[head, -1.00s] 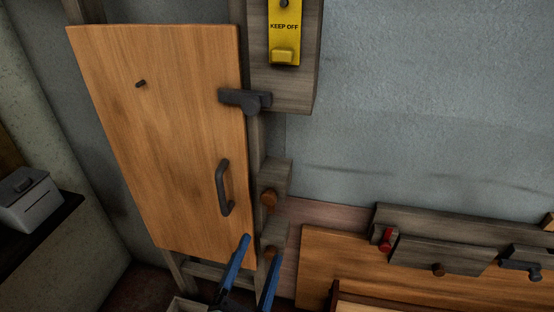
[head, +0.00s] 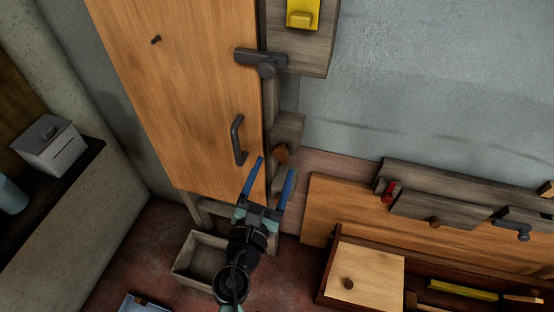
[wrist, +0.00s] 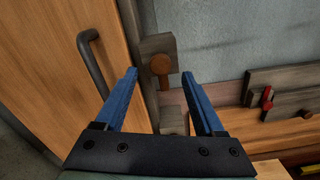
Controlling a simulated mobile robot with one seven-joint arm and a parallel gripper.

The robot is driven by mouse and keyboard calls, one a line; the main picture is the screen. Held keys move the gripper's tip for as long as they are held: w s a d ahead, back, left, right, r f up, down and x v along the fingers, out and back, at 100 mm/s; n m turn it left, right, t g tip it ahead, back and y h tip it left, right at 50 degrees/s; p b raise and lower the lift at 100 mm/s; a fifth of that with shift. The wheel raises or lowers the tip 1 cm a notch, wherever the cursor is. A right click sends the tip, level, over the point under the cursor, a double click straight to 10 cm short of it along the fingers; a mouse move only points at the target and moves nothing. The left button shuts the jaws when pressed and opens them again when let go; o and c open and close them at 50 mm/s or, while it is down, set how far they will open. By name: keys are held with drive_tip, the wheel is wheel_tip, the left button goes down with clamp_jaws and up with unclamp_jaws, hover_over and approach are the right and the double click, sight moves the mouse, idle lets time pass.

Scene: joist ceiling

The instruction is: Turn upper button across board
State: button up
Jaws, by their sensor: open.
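The tall orange-brown board (head: 190,100) stands at left, with a dark handle (head: 238,140) on its right side. A brown wooden turn button (head: 281,153) sits on a grey wood block (head: 288,128) just right of the board's edge. In the wrist view this button (wrist: 162,66) hangs downward, beside the board rather than across it. Higher up, a dark grey latch piece (head: 262,60) overlaps the board's edge. My gripper (head: 274,166) is open and empty. Its blue fingers point toward the brown button, which shows between the fingertips in the wrist view; I cannot tell the remaining distance.
A second grey block (wrist: 172,120) lies below the button, partly behind my gripper. A yellow-plated post (head: 302,14) is above. At right are a low panel with a red knob (head: 389,191) and an open wooden case (head: 335,265). An empty box (head: 185,265) stands below the board.

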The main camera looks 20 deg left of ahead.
sight(280, 155)
drive_tip(key=shift+w, duration=1.65)
clamp_jaws()
